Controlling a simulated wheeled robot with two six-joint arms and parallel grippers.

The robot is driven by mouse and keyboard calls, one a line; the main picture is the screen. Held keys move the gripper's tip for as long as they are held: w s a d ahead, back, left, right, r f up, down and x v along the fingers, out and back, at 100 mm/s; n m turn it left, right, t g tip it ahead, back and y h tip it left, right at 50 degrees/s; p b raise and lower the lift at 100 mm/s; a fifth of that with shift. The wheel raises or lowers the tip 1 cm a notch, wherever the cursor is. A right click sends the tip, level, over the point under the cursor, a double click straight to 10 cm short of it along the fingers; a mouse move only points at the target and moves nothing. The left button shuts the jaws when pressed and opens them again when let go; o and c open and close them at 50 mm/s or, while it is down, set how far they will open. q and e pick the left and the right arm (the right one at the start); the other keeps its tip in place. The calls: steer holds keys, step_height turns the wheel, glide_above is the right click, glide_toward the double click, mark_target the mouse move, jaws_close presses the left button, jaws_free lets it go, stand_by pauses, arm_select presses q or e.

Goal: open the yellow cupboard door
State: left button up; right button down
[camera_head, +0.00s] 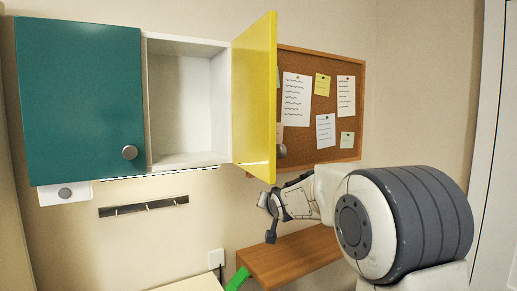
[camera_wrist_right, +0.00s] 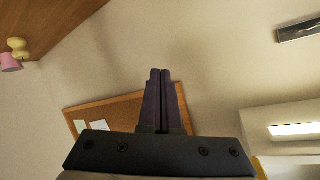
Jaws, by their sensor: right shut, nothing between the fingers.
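The yellow cupboard door (camera_head: 255,95) stands swung wide open, hinged on the right side of the white cupboard. The open compartment (camera_head: 183,105) behind it looks empty. The door's round grey knob (camera_head: 281,151) shows at its lower right edge. My right gripper (camera_head: 271,238) is below the door and a little left of the knob, apart from both. In the right wrist view the right gripper (camera_wrist_right: 159,78) has its fingers together with nothing between them. My left gripper is in neither view.
A teal door (camera_head: 80,95) with a round knob closes the left cupboard. A cork board (camera_head: 322,150) with pinned notes hangs behind the yellow door. A hook rail (camera_head: 144,206) is on the wall below. A wooden shelf (camera_head: 290,255) lies under my right gripper.

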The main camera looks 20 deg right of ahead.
steer(key=s+a+f+n+g+p, duration=0.2)
steer(key=s+a+f+n+g, duration=0.35)
steer(key=s+a, duration=0.45)
steer(key=s+a+r+n+g+h+p, duration=0.1)
steer(key=s+a+r+p, duration=0.15)
steer(key=r, duration=0.75)
steer(key=s+a+r+n+g+h+p, duration=0.1)
steer(key=s+a+r, duration=0.15)
steer(key=r, duration=0.65)
steer(key=s+a+r+m+h+p, duration=0.2)
steer(key=s+r+p, duration=0.1)
steer(key=s+r, duration=0.95)
steer(key=shift+n+g, duration=0.25)
steer(key=w+d+f, duration=0.2)
steer(key=w+d+f+b, duration=0.1)
steer(key=d+f, duration=0.1)
steer(key=d, duration=0.1)
steer(key=w+d+f, duration=0.2)
steer(key=d, duration=0.1)
steer(key=shift+w+d+b, duration=0.2)
steer(key=shift+w+b, duration=0.1)
steer(key=shift+b, duration=0.1)
